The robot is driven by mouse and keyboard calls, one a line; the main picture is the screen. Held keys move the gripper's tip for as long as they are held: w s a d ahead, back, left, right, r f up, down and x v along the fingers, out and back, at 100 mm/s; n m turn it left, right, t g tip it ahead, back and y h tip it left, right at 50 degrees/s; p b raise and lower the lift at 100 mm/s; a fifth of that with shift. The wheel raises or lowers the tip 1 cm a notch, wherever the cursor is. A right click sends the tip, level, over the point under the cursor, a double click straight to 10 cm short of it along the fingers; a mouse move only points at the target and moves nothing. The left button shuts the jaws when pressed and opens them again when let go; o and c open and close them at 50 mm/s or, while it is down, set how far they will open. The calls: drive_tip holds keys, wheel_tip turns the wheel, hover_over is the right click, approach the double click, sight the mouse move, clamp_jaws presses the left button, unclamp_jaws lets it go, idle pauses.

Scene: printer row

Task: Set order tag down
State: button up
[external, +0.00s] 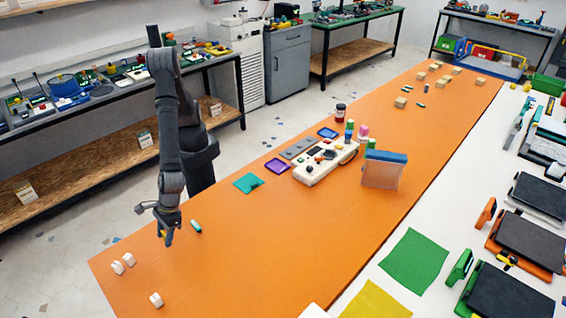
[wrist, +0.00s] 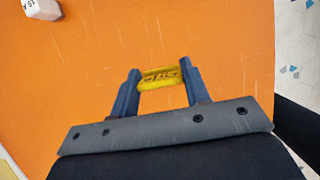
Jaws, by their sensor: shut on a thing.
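The order tag (wrist: 163,77) is a small yellow piece with dark markings. In the wrist view it sits between the two blue fingertips of my gripper (wrist: 162,82), which are shut on it. In the external view my gripper (external: 167,232) points down over the near left part of the orange table, with a bit of yellow at its tip. I cannot tell whether the tag touches the table.
White blocks (external: 156,300) lie nearer the front edge. A teal tag-like piece (external: 248,183) and a cream device (external: 325,165) stand farther along.

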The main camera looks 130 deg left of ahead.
drive_tip(key=shift+w+a+f, duration=0.25)
drive_tip(key=shift+w+f, duration=0.2)
drive_tip(key=shift+w, duration=0.25)
drive_tip(key=shift+f, duration=2)
drive_tip(key=shift+f, duration=0.1)
drive_tip(key=o, duration=0.9)
drive_tip(key=v, duration=1.2)
